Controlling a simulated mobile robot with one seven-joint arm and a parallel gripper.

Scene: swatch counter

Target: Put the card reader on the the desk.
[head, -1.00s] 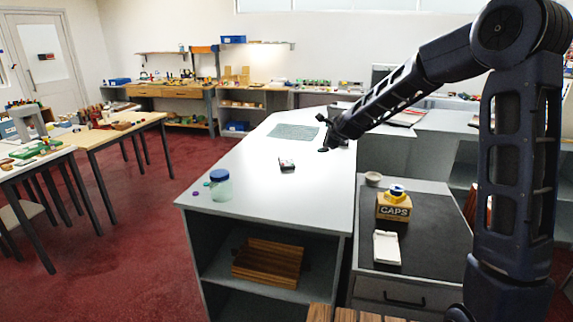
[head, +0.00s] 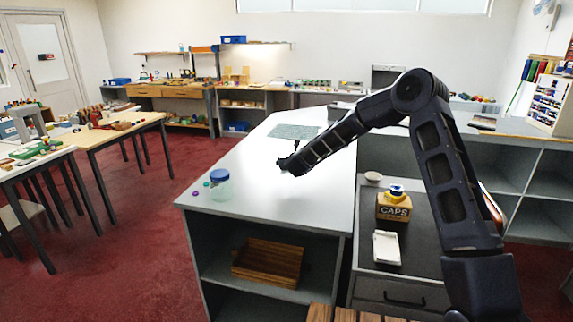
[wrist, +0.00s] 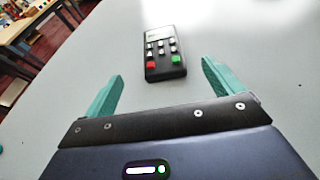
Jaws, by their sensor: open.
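The card reader (wrist: 164,52) is a small black device with a screen, grey keys and a red and a green button. It lies face up on the pale counter (head: 245,205). In the head view my gripper and arm hide it. My gripper (head: 284,164) is low over the middle of the counter. In the wrist view its teal fingers (wrist: 162,70) are spread and empty, with the reader ahead, between their lines and apart from both. A lower desk-like unit (head: 425,235) with a dark top and a drawer stands right of the counter.
A lidded jar (head: 220,187) stands near the counter's front left, and a green mat (head: 295,131) lies farther back. The lower unit bears a CAPS box (head: 393,209), a white tray (head: 386,248) and a small bowl (head: 373,177). Its right part looks bare.

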